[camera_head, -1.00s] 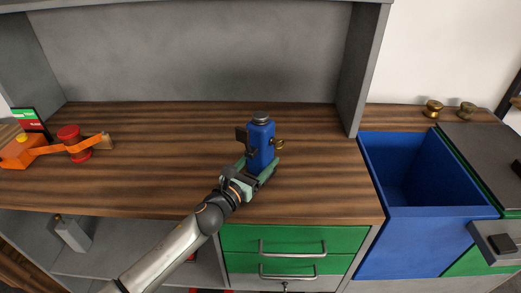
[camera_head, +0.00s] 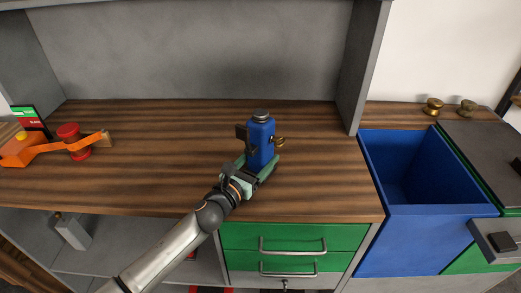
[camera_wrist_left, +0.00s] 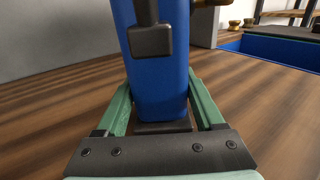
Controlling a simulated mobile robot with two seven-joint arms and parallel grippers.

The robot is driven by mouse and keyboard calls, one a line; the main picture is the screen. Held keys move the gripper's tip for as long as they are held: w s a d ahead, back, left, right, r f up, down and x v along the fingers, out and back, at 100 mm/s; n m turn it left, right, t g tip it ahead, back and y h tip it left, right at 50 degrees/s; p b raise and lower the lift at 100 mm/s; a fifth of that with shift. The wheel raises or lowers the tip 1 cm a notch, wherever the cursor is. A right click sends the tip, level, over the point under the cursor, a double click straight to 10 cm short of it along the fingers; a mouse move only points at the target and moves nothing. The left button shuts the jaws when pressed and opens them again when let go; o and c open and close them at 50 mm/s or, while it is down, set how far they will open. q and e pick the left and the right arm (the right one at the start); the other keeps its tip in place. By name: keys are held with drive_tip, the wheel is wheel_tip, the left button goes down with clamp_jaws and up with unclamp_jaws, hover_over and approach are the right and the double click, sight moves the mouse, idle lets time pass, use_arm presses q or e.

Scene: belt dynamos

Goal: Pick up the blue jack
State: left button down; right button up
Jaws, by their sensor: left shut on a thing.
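The blue jack (camera_head: 261,142) stands upright at the middle of the wooden worktop (camera_head: 180,160). It has a grey cap on top, a dark bracket on its left side and a brass knob on its right. My left gripper (camera_head: 258,168) reaches in from the front, its green fingers on either side of the jack's lower body. In the left wrist view the jack (camera_wrist_left: 158,80) fills the space between the two fingers (camera_wrist_left: 160,105), and the gripper is shut on it. I cannot tell whether its base touches the worktop. My right gripper is not in view.
An orange tool with a red knob (camera_head: 70,142) lies at the far left of the worktop. A blue bin (camera_head: 428,240) stands to the right, with brass knobs (camera_head: 433,107) behind it. A grey panel (camera_head: 190,50) closes the back. Green drawers (camera_head: 290,238) are below.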

sight(255, 151)
use_arm(q)
wheel_tip(255, 151, up, 4)
drive_tip(key=shift+r+p, duration=0.2)
drive_tip(key=shift+p, duration=0.6)
drive_tip(key=s+r+p, duration=0.3)
drive_tip(key=s+r, duration=0.6)
drive_tip(key=s, duration=0.5)
drive_tip(key=shift+d+p, duration=0.2)
drive_tip(key=shift+p, duration=0.15)
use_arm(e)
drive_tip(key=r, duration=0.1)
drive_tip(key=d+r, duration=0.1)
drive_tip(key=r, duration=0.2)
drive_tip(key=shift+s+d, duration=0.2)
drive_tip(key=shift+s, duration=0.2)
use_arm(q)
drive_tip(key=shift+w, duration=0.1)
